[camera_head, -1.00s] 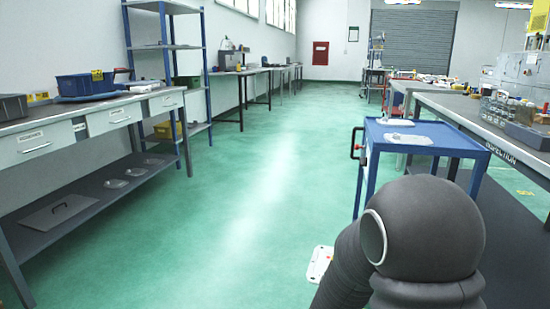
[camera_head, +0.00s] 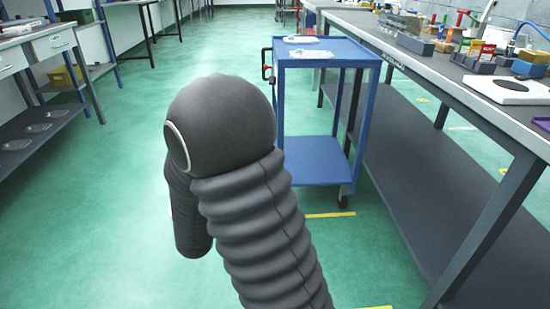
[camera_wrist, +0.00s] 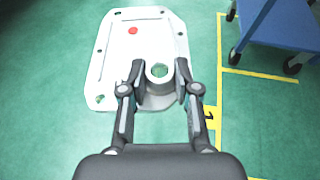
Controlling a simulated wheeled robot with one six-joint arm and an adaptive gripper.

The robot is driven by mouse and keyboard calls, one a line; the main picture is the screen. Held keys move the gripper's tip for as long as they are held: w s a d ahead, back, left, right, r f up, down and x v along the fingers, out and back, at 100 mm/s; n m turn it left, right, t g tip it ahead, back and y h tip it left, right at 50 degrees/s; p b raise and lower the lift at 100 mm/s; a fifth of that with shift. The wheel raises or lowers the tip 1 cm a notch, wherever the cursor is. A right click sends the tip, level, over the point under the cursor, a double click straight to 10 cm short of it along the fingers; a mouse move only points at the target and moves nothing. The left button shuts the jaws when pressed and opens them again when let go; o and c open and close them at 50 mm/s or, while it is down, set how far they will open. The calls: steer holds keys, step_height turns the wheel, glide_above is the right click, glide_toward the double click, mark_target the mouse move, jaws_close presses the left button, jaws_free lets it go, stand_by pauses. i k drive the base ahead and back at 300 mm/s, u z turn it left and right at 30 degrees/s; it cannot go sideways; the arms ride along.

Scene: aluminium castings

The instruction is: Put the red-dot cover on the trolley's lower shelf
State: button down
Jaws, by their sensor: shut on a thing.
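The red-dot cover (camera_wrist: 118,58) is a pale flat metal plate with a red dot, several small holes and a round boss at its near end. In the wrist view my gripper (camera_wrist: 159,80) is shut on the boss, and the plate hangs over the green floor. In the head view my arm hides the gripper and the cover. The blue trolley (camera_head: 326,45) stands beyond my arm. Its lower shelf (camera_head: 316,160) looks bare where it shows. A corner of the trolley with its wheels also shows at the upper right of the wrist view (camera_wrist: 285,25).
Pale castings (camera_head: 302,40) lie on the trolley's top. A long workbench (camera_head: 470,95) with a dark lower shelf runs along the right, close to the trolley. Another bench (camera_head: 35,45) with drawers stands at the left. The floor between them is clear, with yellow marking lines.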

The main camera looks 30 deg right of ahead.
mark_target(312, 162)
steer(key=u, duration=1)
steer(key=i, duration=1.35)
steer(key=z, duration=2.6)
